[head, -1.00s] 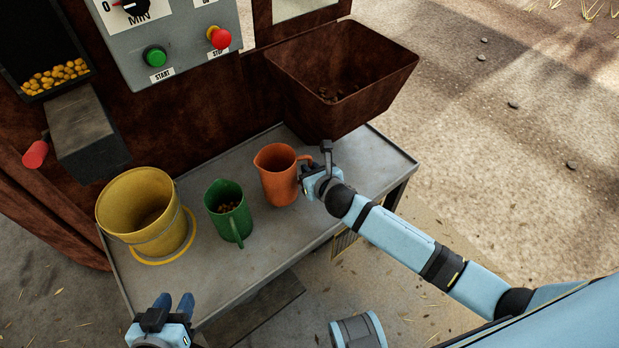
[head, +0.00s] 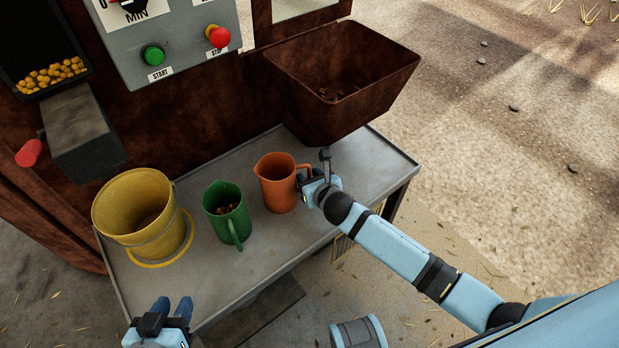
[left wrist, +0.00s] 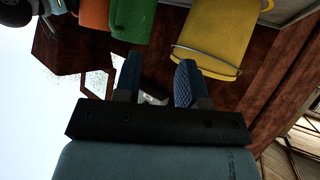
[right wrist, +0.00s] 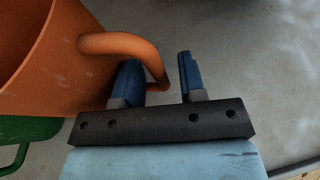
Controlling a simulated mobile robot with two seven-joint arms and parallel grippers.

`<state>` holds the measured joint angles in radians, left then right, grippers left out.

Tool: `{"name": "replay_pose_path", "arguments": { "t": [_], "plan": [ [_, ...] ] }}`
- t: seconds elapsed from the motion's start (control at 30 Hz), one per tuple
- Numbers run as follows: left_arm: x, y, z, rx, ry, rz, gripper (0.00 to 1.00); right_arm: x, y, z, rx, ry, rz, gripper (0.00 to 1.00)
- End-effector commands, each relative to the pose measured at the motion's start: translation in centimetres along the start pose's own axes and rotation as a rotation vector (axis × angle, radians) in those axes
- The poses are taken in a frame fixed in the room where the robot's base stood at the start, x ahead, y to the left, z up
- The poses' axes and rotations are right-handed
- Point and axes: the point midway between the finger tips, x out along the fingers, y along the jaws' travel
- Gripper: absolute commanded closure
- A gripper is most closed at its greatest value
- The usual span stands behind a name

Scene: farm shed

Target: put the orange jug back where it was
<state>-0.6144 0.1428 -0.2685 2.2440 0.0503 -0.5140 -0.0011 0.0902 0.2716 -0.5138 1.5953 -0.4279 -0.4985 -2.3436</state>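The orange jug (head: 277,188) stands upright on the grey metal table, between the green jug and the brown hopper, its handle to the right. It also fills the left of the right wrist view (right wrist: 45,70). My right gripper (head: 307,182) is at the handle. In the right wrist view (right wrist: 165,82) its fingers are apart, with the handle's outer bar between them nearer the left finger and a gap to the right finger. My left gripper (head: 172,307) is open and empty, in front of the table's near left edge; its parted fingers show in the left wrist view (left wrist: 160,85).
A green jug (head: 228,222) holding kernels stands left of the orange jug. A yellow bucket (head: 140,225) stands further left on a yellow ring marking. The brown hopper (head: 345,105) overhangs the table (head: 275,245) behind. The table's right end is bare.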

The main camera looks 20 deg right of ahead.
Motion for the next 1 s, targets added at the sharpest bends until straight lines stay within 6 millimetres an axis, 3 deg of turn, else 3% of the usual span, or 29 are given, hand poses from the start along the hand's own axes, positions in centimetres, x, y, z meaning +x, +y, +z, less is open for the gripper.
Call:
{"name": "replay_pose_path", "arguments": {
  "t": [0.17, 0.37, 0.6, 1.0],
  "plan": [
    [-0.3, -0.1, -0.5, 0.004, -0.005, -0.004, 0.63, -2.4, 0.0, 0.2, -0.001, 0.001, 0.0, 0.63],
    [-0.6, -0.3, -0.8, 0.013, -0.017, -0.013, 0.63, -6.9, 0.0, 0.2, -0.001, 0.001, 0.001, 0.63],
    [-0.5, -0.5, -0.2, 0.017, -0.04, -0.022, 0.63, -10.9, 0.0, 0.1, -0.001, 0.001, 0.0, 0.63],
    [-0.5, -0.5, -0.3, 0.016, -0.039, -0.023, 0.63, -12.0, 0.0, 0.1, 0.0, -0.001, 0.0, 0.63]
  ]
}}
